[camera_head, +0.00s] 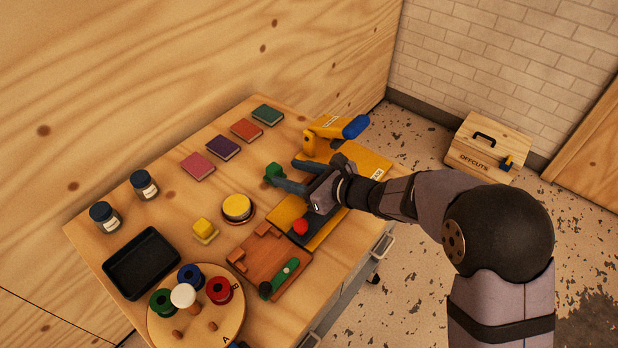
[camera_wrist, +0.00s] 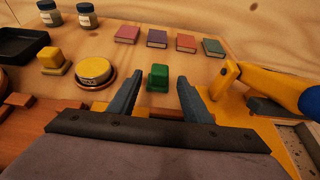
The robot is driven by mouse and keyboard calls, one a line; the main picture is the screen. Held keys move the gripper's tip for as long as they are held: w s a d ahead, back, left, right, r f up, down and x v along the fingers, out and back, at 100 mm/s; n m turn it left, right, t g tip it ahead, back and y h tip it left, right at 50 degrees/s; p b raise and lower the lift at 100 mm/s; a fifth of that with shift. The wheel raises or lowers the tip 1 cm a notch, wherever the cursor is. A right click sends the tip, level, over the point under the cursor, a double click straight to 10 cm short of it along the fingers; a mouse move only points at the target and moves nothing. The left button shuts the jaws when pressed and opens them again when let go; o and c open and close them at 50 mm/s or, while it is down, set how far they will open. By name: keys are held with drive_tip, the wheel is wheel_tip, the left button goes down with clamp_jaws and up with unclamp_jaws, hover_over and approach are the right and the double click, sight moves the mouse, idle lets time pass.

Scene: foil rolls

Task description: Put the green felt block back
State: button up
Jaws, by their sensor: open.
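The green felt block (camera_head: 273,172) stands on the wooden bench, near the middle of its far half. In the wrist view the green block (camera_wrist: 158,77) shows upright between the two finger ends, with a visible space on either side. My gripper (camera_head: 281,172) is open and reaches in low from the right, its fingertips around or just short of the block. In the wrist view my gripper (camera_wrist: 159,82) holds nothing. I cannot tell exactly how deep the block sits between the fingers.
A yellow tool with a blue end (camera_head: 337,130) stands close right of the block. A round yellow pad (camera_head: 237,207) and a yellow block (camera_head: 204,229) lie to the left. Several coloured booklets (camera_head: 223,147) line the back. A black tray (camera_head: 142,262) and a spool turntable (camera_head: 196,325) are farther left.

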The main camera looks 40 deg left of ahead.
drive_tip(key=shift+v, duration=2.8)
drive_tip(key=shift+r, duration=0.1)
drive_tip(key=d+r+n+p, duration=0.1)
drive_tip(key=d, duration=0.1)
drive_tip(key=d+r+n+h+p, duration=0.1)
drive_tip(key=d+p, duration=0.1)
drive_tip(key=d+r+n+h+p, duration=0.1)
drive_tip(key=d+p, duration=0.1)
drive_tip(key=d, duration=0.1)
drive_tip(key=shift+s+r+n+g, duration=0.3)
drive_tip(key=shift+g, duration=0.1)
drive_tip(key=s+d+r+n+h+p, duration=0.2)
drive_tip(key=d+r+n+h+p, duration=0.1)
drive_tip(key=d, duration=1)
drive_tip(key=s+d+r+n+h+p, duration=0.2)
drive_tip(key=d+r+n+h+p, duration=0.2)
drive_tip(key=d, duration=1)
drive_tip(key=s+d+r+n+h+p, duration=0.2)
drive_tip(key=d+r+n+h+p, duration=0.2)
drive_tip(key=d, duration=0.9)
drive_tip(key=n+p, duration=0.3)
drive_tip(key=p, duration=0.2)
drive_tip(key=shift+s+d+t+h+p, duration=0.2)
drive_tip(key=shift+d+t+h+p, duration=0.1)
drive_tip(key=shift+t+p, duration=0.1)
